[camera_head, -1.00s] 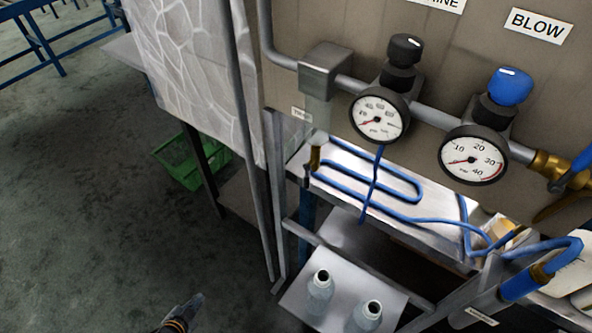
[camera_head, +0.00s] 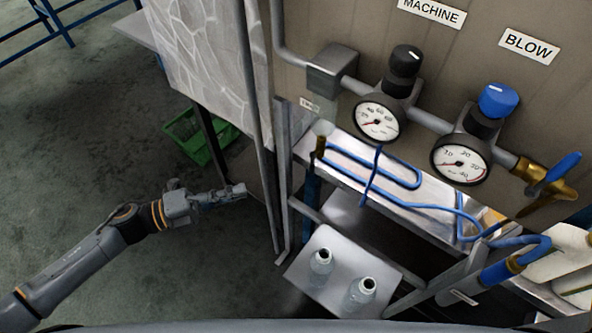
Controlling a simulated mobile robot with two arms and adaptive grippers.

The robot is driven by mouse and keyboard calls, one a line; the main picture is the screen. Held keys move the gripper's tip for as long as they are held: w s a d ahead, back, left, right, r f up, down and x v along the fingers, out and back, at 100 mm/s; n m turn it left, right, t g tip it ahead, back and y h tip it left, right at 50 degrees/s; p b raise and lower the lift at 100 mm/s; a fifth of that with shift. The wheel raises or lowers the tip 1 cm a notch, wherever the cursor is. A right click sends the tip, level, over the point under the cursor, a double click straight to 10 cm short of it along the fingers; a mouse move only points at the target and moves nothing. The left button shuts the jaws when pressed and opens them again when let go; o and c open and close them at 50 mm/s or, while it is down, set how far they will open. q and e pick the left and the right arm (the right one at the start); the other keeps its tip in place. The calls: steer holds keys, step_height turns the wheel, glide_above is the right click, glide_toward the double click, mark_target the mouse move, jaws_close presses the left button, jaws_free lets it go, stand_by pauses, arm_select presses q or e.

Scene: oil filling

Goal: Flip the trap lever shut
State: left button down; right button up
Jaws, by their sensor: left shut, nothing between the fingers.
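The trap is the clear bowl (camera_head: 323,127) below the grey pipe block, next to a small label (camera_head: 310,105). My left gripper (camera_head: 241,190) reaches in from the left over the dark floor, to the left of the frame post and lower than the trap. It is shut and empty, and apart from the fitting. My right gripper is out of view.
Two gauges (camera_head: 377,122) (camera_head: 460,164) with black and blue knobs hang on the panel. A blue hose (camera_head: 385,195) lies over the metal shelf. Two bottles (camera_head: 321,262) (camera_head: 359,293) stand on a lower plate. A grey post (camera_head: 282,170) rises between gripper and trap. A green crate (camera_head: 197,135) is behind.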

arm_select(q)
steer(key=shift+d, duration=0.1)
steer(key=p, duration=0.6)
glide_toward(312, 164)
steer(key=w+d+f, duration=0.3)
steer(key=d, duration=0.3)
steer(key=shift+s+r, duration=0.2)
